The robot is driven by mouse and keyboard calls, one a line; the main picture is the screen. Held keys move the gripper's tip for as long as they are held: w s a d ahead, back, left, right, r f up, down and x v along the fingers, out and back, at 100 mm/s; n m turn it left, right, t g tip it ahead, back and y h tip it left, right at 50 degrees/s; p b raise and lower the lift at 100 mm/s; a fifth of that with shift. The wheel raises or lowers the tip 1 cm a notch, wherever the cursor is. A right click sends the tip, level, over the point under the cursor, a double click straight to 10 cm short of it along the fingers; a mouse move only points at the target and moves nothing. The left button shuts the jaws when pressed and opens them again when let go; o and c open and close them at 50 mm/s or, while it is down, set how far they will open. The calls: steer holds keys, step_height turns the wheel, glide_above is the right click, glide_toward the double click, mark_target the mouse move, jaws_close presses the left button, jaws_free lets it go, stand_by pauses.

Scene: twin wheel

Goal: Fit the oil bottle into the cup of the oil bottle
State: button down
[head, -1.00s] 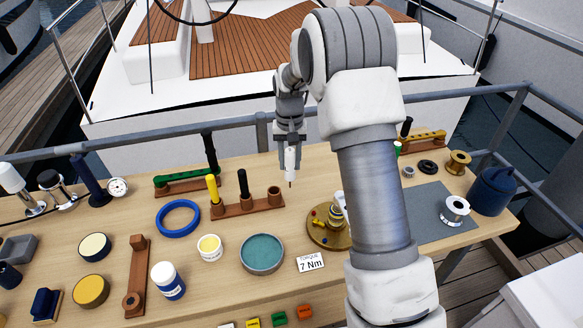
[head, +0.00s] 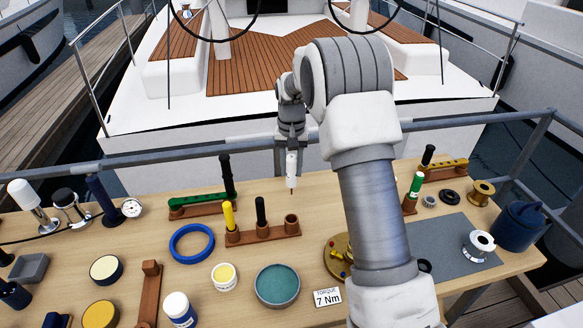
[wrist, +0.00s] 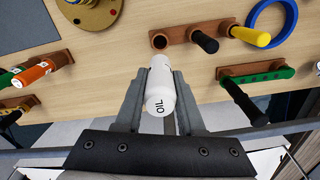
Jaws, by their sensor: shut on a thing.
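My gripper (head: 291,160) is shut on the white oil bottle (head: 291,172), which hangs upright with its thin dark tip down, above the bench. In the wrist view the bottle (wrist: 160,92), marked OIL, sits between the two fingers of my gripper (wrist: 160,76). The empty brown cup (head: 291,224) is at the right end of a small wooden rack (head: 262,236). In the head view the tip appears just above this cup, with a gap. In the wrist view the cup's open mouth (wrist: 159,40) lies beyond the bottle.
A yellow handle (head: 229,214) and a black handle (head: 261,211) stand in the same rack, left of the cup. A teal dish (head: 277,285) and a brass plate (head: 335,258) are nearer. A rail runs behind the bench.

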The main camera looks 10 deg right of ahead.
steer(key=shift+f, duration=0.1)
steer(key=shift+f+b, duration=3.25)
steer(key=shift+f, duration=1.65)
steer(key=shift+f, duration=0.15)
steer(key=shift+f+b, duration=0.35)
steer(key=shift+b, duration=0.05)
steer(key=shift+f+b, duration=1.8)
steer(key=shift+f, duration=1)
steer(key=shift+c, duration=2.2)
jaws_free()
step_height(320, 180, up, 18)
steer(key=shift+f, duration=0.2)
